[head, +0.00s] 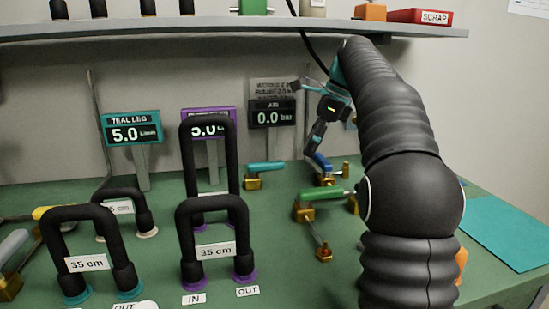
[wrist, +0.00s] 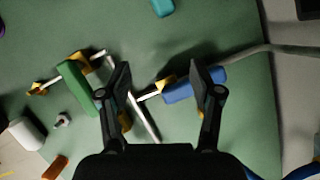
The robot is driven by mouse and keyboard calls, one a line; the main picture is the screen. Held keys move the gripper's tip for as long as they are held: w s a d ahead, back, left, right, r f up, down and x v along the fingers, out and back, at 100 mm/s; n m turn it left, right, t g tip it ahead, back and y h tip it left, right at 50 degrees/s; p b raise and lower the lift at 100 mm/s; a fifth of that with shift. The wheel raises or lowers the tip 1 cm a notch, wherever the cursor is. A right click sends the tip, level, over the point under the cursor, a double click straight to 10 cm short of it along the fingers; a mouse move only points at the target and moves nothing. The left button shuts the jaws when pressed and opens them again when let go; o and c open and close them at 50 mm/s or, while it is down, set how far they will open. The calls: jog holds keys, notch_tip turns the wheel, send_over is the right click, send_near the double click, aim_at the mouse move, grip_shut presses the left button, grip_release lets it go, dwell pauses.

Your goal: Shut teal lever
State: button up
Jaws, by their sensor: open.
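The teal lever (head: 265,167) is a short teal handle on a brass valve, lying roughly level at the back middle of the green bench. Its end also shows at the top edge of the wrist view (wrist: 163,7), cut off by the frame. My gripper (wrist: 159,75) is open, with nothing held between its fingers. In the head view my gripper (head: 318,138) hangs to the right of the teal lever, above the blue lever (head: 321,161). In the wrist view the blue lever (wrist: 195,84) lies partly behind the right finger.
The green lever (head: 323,195) stands nearer on the bench, left of my arm. Black hose loops (head: 213,207) stand at the left and middle. The teal leg display (head: 132,130) reads 5.0 and the air display (head: 272,114) reads 0.0. A shelf (head: 230,28) runs overhead.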

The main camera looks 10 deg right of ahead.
send_over(273, 162)
jog(key=d, duration=0.2)
jog(key=shift+s, duration=0.35)
jog(key=x, duration=0.4)
jog(key=shift+a+f, duration=0.1)
jog(key=shift+f, duration=0.35)
